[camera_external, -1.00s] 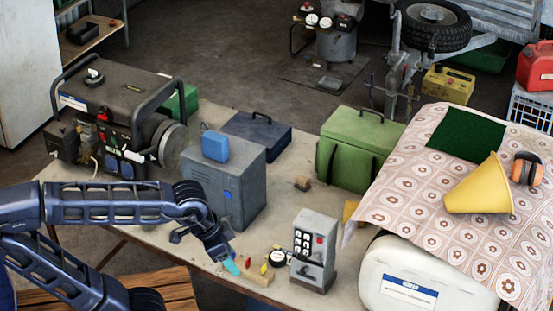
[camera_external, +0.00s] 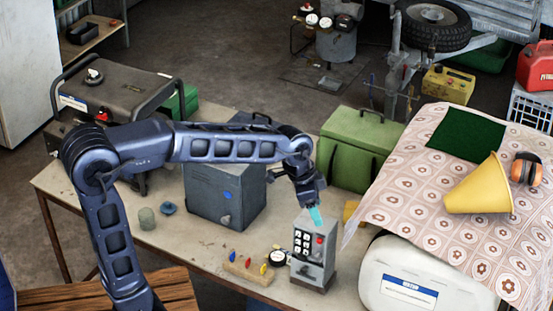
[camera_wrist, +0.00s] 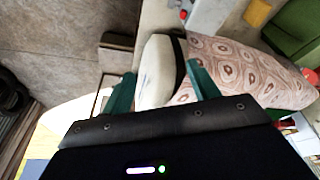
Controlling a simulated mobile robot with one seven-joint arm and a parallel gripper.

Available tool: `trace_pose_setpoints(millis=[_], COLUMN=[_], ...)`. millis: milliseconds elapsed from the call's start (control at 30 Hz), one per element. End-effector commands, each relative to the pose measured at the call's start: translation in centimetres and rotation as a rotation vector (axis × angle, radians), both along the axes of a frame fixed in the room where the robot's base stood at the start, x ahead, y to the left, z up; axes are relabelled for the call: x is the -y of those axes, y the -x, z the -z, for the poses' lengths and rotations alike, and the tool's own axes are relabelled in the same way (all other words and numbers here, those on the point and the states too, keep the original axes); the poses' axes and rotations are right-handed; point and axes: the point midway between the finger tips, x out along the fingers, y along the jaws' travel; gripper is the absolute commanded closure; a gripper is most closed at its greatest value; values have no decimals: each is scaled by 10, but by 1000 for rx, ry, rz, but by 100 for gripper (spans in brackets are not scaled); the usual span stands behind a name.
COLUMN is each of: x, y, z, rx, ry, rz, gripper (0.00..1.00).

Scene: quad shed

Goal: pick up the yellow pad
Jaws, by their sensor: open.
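A small yellow block (camera_external: 352,210), probably the yellow pad, is on the table behind the grey keypad box (camera_external: 314,250), beside the patterned cloth. The keypad box and the cloth hide part of it. It also shows at the top edge of the wrist view (camera_wrist: 257,12). My gripper (camera_external: 316,216) is in the air at the top of the keypad box, left of the yellow block and apart from it. In the wrist view my gripper (camera_wrist: 162,86) is open, with nothing between its teal fingers.
The green bag (camera_external: 352,150) stands behind the yellow block. The patterned cloth (camera_external: 400,200) hangs at its right, above a white container (camera_external: 400,290). A grey cabinet (camera_external: 215,190) stands left of my gripper. A holder with coloured pegs (camera_external: 248,269) lies in front.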

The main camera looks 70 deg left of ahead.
Motion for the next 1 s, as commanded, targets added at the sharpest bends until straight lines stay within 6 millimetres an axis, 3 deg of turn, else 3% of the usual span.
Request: trace_pose_setpoints(millis=[100,467,767,1000], x=[-24,-101,-177,-242], y=[-32,-117,-172,-206], z=[12,60,119,178], rx=[-8,-7,5,24], ry=[4,17,29,38], rz=[26,118,187,237], gripper=[40,40,40,40])
